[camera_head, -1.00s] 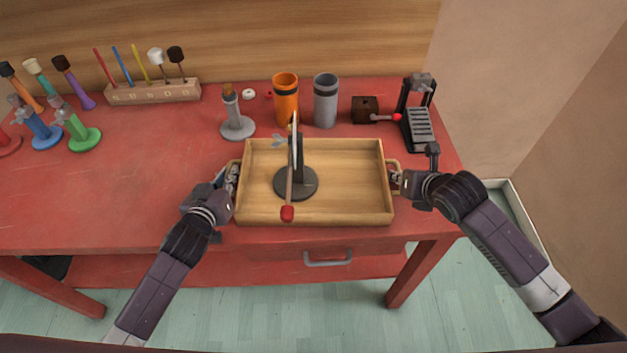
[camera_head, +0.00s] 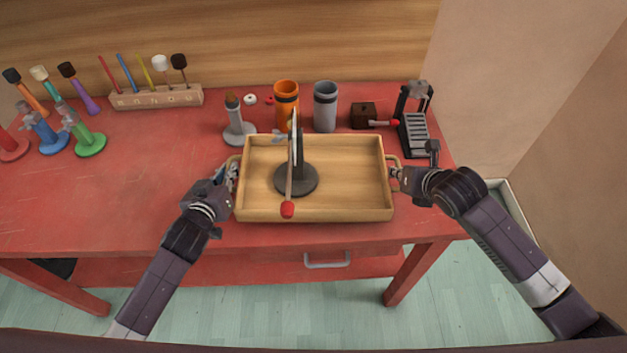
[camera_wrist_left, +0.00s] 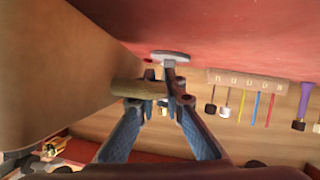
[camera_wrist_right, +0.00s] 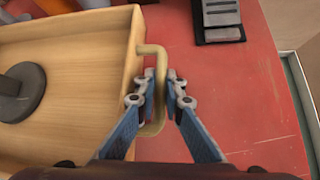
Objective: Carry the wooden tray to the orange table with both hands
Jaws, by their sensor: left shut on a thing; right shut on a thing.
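The wooden tray (camera_head: 352,182) is in front of me over the near right part of a red table (camera_head: 120,190). It looks roughly level; any gap beneath it is hard to judge. A dark round stand (camera_head: 296,180) with an upright plate and a red-tipped stick rests in it. My left gripper (camera_head: 231,176) is shut on the left handle, which shows in the left wrist view (camera_wrist_left: 138,92). My right gripper (camera_head: 398,178) is shut on the right handle, clear in the right wrist view (camera_wrist_right: 151,52). No orange table is in view.
Behind the tray stand a grey stand (camera_head: 238,130), an orange cup (camera_head: 286,98), a grey cup (camera_head: 325,108), a dark wooden box (camera_head: 364,115) and a black-framed device (camera_head: 414,130). Coloured stands and a mallet rack (camera_head: 155,98) are at left. A wall is at right.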

